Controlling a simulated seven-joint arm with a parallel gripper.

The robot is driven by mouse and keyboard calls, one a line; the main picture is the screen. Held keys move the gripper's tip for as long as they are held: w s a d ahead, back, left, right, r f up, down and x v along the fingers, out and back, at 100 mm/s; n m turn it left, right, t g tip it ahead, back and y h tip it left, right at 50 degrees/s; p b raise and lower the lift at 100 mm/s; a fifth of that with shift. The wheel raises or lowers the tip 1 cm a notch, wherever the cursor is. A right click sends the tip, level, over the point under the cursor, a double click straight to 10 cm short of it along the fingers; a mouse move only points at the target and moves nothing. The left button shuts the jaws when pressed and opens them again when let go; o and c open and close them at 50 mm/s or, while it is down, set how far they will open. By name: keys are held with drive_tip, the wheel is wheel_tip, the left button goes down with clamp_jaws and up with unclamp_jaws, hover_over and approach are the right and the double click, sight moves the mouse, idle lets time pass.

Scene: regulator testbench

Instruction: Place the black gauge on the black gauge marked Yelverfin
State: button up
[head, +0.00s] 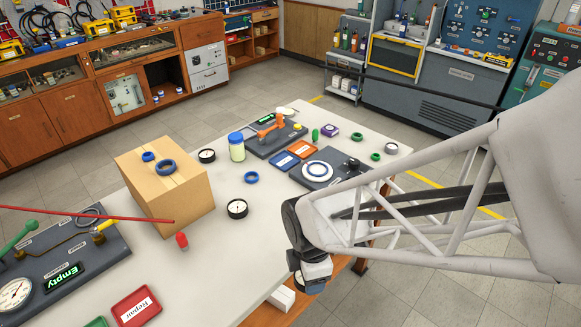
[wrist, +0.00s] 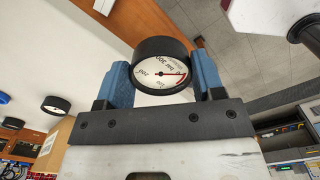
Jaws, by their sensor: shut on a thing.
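In the head view my gripper (head: 311,280) hangs beyond the front edge of the white table, lower right of centre. Two other black gauges stand on the table: one in the middle (head: 237,209) and one farther back beside the box (head: 207,155). I cannot read the name Yelverfin on either. Two gauges also show at the left of the wrist view, the nearer one (wrist: 55,104) clearer.
A cardboard box (head: 166,190) with blue rings on top stands left of the gauges. A blue ring (head: 251,177), a blue-lidded jar (head: 237,147) and a red stopper (head: 182,240) are nearby. A dark panel with a white ring (head: 318,172) lies right. The table front is mostly clear.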

drive_tip(key=w+a+r, duration=0.1)
drive_tip(key=w+a, duration=0.7)
drive_tip(key=w, duration=0.4)
drive_tip(key=w+a+r, duration=0.1)
drive_tip(key=w+a, duration=0.7)
drive_tip(key=w, duration=0.4)
drive_tip(key=w+a+r, duration=0.1)
drive_tip(key=w+a, duration=0.8)
drive_tip(key=w, duration=0.3)
drive_tip(key=shift+w, duration=0.15)
hover_over(208, 153)
drive_tip(key=shift+w+a+f, duration=0.1)
drive_tip(key=shift+f, duration=0.7)
drive_tip(key=shift+f, duration=0.1)
drive_tip(key=shift+f, duration=1.65)
drive_tip(key=shift+f, duration=0.15)
